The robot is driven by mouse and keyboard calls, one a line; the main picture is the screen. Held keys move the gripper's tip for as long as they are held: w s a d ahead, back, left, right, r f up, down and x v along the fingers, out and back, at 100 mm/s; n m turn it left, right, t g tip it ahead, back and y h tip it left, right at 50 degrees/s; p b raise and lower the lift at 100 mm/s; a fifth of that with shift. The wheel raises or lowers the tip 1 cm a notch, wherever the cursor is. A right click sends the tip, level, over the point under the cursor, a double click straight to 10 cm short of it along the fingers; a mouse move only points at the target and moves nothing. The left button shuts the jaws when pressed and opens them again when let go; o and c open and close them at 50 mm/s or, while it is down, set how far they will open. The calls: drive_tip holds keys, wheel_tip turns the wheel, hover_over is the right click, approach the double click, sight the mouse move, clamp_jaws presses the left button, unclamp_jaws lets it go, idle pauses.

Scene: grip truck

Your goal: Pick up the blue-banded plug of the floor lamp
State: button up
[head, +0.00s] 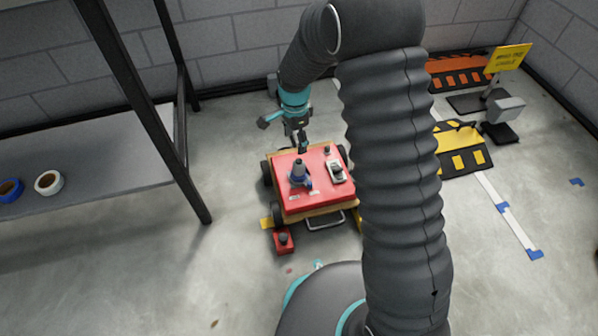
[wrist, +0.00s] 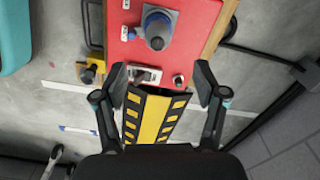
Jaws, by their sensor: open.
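A dark grey, cone-like plug with a blue band (head: 298,172) stands on the red top of a low cart (head: 313,203). In the wrist view the blue-banded plug (wrist: 158,28) is near the top centre, on a grey plate. My gripper (head: 303,147) is above the far edge of the cart, beyond the plug and apart from it. In the wrist view my gripper (wrist: 160,80) has its fingers wide apart, open and empty. The lamp itself is not clearly seen.
A pale metal fitting (head: 337,172) sits right of the plug. A red box with a black knob (head: 283,240) is on the floor by the cart. A grey shelf (head: 100,180) stands left. Yellow-black cable ramps (head: 462,150) lie right. Open floor lies between shelf and cart.

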sight(299, 160)
wheel_tip(299, 160, down, 8)
drive_tip(key=shift+d+r+b, duration=0.1)
drive_tip(key=shift+b, duration=0.4)
drive_tip(key=shift+d+f+b, duration=0.2)
drive_tip(key=shift+f+b, duration=0.05)
drive_tip(key=shift+f, duration=1.1)
drive_tip(key=shift+d+f+b, duration=0.2)
drive_tip(key=shift+f+b, duration=0.05)
drive_tip(key=shift+f, duration=1.05)
clamp_jaws()
drive_tip(key=shift+r, duration=0.15)
drive_tip(key=shift+r, duration=0.6)
wheel_tip(299, 160, up, 3)
drive_tip(key=shift+w+f+p, duration=0.1)
drive_tip(key=shift+f+p, duration=0.05)
drive_tip(key=shift+p, duration=0.3)
drive_tip(key=s+d+r+p, duration=0.1)
drive_tip(key=s+d+r, duration=0.3)
drive_tip(key=d+r, duration=0.5)
drive_tip(key=shift+w+d+r+p, duration=0.1)
drive_tip(key=shift+d+r+p, duration=0.25)
drive_tip(key=shift+r+p, duration=0.5)
drive_tip(key=shift+d+r+p, duration=0.35)
drive_tip(key=shift+r+p, duration=0.45)
drive_tip(key=shift+w+d+r+p, duration=0.1)
drive_tip(key=shift+d+r+p, duration=0.25)
drive_tip(key=shift+r+p, duration=0.5)
